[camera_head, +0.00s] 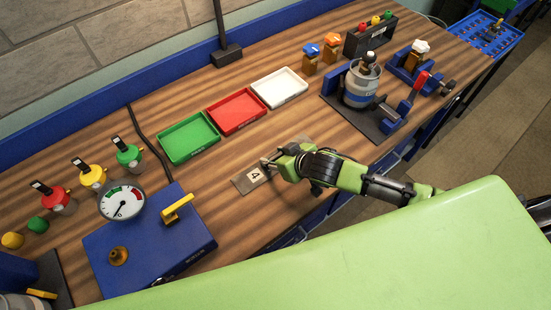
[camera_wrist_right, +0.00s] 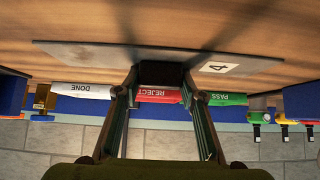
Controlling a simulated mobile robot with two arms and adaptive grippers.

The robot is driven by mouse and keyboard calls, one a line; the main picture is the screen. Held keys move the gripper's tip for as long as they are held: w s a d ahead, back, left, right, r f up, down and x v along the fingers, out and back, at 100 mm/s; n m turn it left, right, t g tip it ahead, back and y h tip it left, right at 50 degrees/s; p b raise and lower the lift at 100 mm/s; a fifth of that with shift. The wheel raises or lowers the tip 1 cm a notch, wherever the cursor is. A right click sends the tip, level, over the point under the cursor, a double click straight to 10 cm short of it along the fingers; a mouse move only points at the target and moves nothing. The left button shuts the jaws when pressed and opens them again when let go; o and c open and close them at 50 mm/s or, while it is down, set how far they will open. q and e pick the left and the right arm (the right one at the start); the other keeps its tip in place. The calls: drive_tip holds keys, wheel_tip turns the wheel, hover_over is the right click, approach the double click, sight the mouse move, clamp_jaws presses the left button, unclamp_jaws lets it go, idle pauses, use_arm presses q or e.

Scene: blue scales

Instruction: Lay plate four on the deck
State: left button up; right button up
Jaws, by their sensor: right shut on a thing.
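Plate four (camera_head: 242,184) is a flat grey plate with a white label reading 4, near the middle of the bench in the head view. It also shows in the right wrist view (camera_wrist_right: 100,52), with a dark block at its middle. My right gripper (camera_head: 268,163) is over the plate and shut on that block; its fingers (camera_wrist_right: 160,76) stand on either side of it. I cannot tell whether the plate touches the bench. My left gripper is not in view.
Green (camera_head: 188,138), red (camera_head: 237,110) and white (camera_head: 279,88) trays line the back. A fixture with a grey canister (camera_head: 361,90) stands to the right. Bare wood lies between plate and scale.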

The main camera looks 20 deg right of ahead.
sight(275, 156)
drive_tip(key=shift+r, duration=0.15)
drive_tip(key=shift+r, duration=0.25)
wheel_tip(275, 156, up, 2)
drive_tip(key=shift+w+r+b, duration=0.1)
drive_tip(key=shift+b, duration=0.8)
drive_tip(key=s+a+r, duration=0.3)
drive_tip(key=s+r, duration=0.2)
drive_tip(key=s, duration=0.1)
drive_tip(key=s+a+r, duration=0.2)
drive_tip(key=s+r, duration=0.3)
drive_tip(key=s, duration=0.2)
drive_tip(key=shift+a, duration=0.4)
drive_tip(key=shift+w, duration=0.15)
